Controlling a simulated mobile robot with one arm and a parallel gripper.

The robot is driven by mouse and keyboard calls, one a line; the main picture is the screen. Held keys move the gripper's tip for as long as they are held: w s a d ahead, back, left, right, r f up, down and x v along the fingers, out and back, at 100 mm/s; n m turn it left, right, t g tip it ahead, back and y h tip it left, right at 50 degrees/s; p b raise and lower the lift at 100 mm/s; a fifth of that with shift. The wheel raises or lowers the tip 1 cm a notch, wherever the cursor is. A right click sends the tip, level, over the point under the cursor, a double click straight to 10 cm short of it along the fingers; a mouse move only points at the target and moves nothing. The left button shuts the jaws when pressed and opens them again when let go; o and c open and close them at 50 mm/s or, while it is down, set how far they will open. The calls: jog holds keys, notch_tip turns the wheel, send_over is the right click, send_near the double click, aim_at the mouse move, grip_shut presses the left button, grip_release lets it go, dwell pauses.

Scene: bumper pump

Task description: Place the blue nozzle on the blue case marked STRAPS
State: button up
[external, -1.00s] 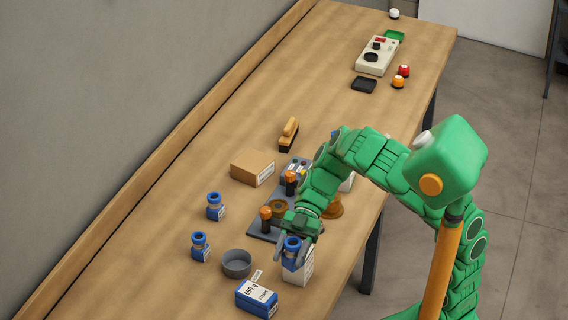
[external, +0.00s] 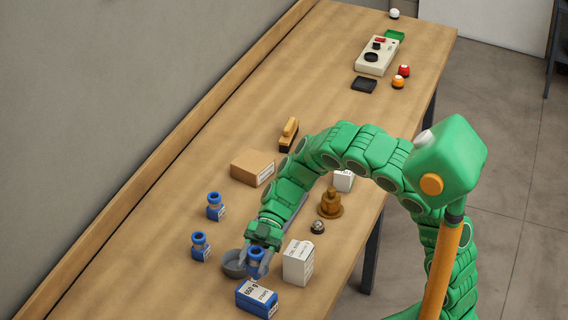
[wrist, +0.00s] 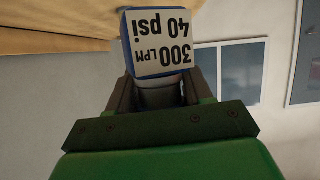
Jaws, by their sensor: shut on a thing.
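My gripper (external: 258,256) is shut on a blue nozzle (external: 256,262), which is held upright just behind and above the blue case (external: 257,299). In the wrist view the nozzle's label (wrist: 159,43) reads 300 LPM 40 psi, upside down, and its neck sits between the jaws. The blue case lies on the table near the front edge of the picture. Its white label shows 650 g, and smaller lettering on its side looks like STRAPS. Whether the nozzle touches the case cannot be told.
A white carton (external: 299,262) stands right of the case. A grey bowl (external: 233,264) is left of my gripper, partly hidden. Two more blue nozzles (external: 215,207) (external: 200,247) stand to the left. A cardboard box (external: 253,167) and a brass piece (external: 330,203) are farther back.

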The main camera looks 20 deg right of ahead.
jog(key=shift+w+a+f, duration=0.3)
jog(key=shift+a+f, duration=0.15)
jog(key=shift+f, duration=0.25)
jog(key=shift+w+a+f, duration=0.35)
jog(key=shift+a+f, duration=0.15)
jog(key=shift+f, duration=0.25)
jog(key=shift+w+a+f, duration=0.3)
jog(key=shift+a+f, duration=0.15)
jog(key=shift+f, duration=1.6)
jog(key=shift+f, duration=0.1)
jog(key=o, duration=1.2)
jog(key=v, duration=1.2)
